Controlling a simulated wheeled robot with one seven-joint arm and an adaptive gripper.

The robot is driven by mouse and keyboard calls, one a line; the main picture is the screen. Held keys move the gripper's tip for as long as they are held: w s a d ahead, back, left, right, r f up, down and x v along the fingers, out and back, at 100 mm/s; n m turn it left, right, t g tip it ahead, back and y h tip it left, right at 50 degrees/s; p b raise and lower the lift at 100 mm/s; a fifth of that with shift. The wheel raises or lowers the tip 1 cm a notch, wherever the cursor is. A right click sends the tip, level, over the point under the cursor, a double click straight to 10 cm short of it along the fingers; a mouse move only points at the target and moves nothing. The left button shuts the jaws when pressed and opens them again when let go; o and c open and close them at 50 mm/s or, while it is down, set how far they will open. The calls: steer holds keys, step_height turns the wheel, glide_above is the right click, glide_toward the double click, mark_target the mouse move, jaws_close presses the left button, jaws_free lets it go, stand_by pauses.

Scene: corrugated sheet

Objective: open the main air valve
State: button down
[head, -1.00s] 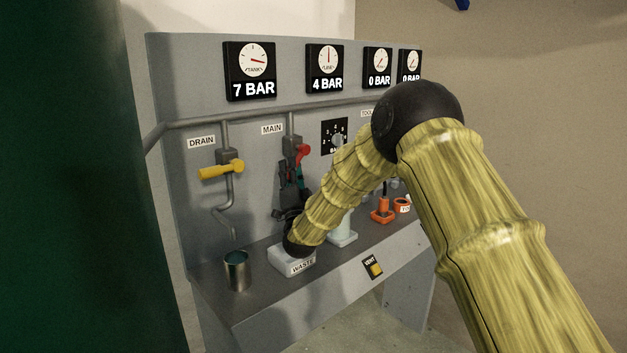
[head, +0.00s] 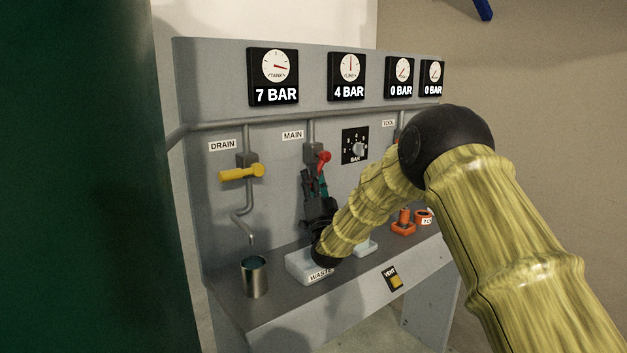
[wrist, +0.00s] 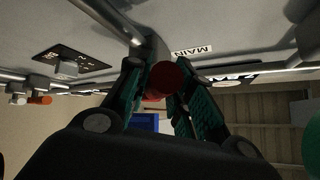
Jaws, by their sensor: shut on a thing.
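The main air valve has a red handle (head: 324,157) on a grey pipe fitting under the MAIN label (head: 292,135). My gripper (head: 316,180) is just below the handle, its fingers pointing up. In the wrist view the red handle (wrist: 166,79) shows end-on between the teal pads of my gripper (wrist: 160,88), which is shut on it. The fingers and arm hide part of the valve. The second gauge (head: 347,75) reads 4 BAR; the first (head: 273,76) reads 7 BAR and the two on the right read 0 BAR.
Left of the valve are a yellow drain handle (head: 240,173) and a metal cup (head: 254,277). A white WASTE tray (head: 300,266) lies below my gripper. Right are a pressure dial (head: 356,147), orange items (head: 403,226) and a VENT button (head: 394,281).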

steer(key=c, duration=1.2)
jaws_free()
steer(key=shift+c, duration=0.2)
steer(key=v, duration=0.7)
steer(key=shift+s+f, duration=0.2)
steer(key=shift+f, duration=0.05)
